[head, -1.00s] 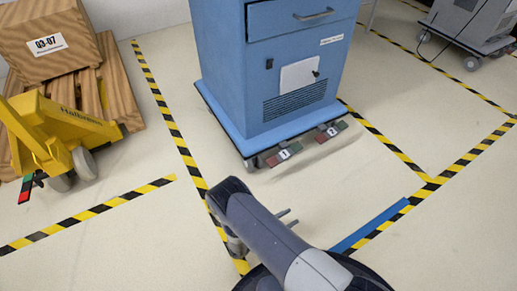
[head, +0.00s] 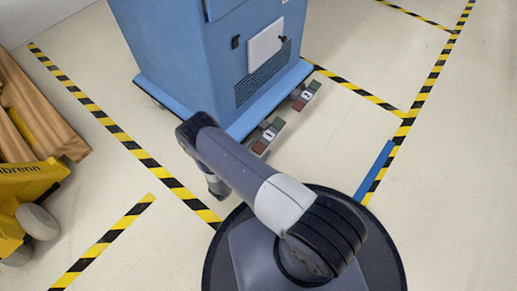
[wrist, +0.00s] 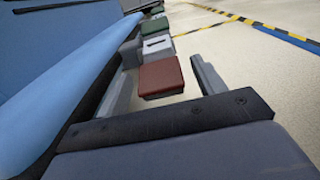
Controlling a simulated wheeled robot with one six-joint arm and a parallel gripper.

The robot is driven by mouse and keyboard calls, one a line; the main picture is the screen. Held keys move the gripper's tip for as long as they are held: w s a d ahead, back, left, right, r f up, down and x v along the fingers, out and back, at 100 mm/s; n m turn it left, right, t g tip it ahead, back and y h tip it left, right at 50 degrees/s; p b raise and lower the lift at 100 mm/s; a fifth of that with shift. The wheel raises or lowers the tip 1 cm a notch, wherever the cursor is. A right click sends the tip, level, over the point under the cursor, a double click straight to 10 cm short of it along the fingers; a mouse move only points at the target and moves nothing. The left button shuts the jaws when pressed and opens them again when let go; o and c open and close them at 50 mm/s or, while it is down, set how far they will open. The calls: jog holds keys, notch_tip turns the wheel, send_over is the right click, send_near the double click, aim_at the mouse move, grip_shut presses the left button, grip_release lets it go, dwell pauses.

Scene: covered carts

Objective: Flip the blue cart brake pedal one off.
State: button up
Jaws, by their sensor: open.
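The blue cart (head: 185,75) stands with its lower edge toward me. Two brake pedals stick out below that edge. The near pedal (head: 268,135) has a red end, a white label in the middle and a green end; the far pedal (head: 306,96) looks alike. The label numbers are too small to read surely. In the wrist view the near pedal's red end (wrist: 160,77) shows between the fingers of my gripper (wrist: 163,70), which is open and empty. I cannot tell whether a finger touches the pedal. In the head view my arm hides the fingers.
The cart's blue lower edge (wrist: 50,105) runs close along the left of my gripper. A yellow pallet jack (head: 25,200) and a wooden pallet (head: 35,120) are at the left. Striped tape marks the floor, and open floor lies right of the pedals.

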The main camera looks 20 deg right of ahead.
jog(key=shift+w+d, duration=0.35)
jog(key=shift+d, duration=0.1)
jog(key=shift+c, duration=0.5)
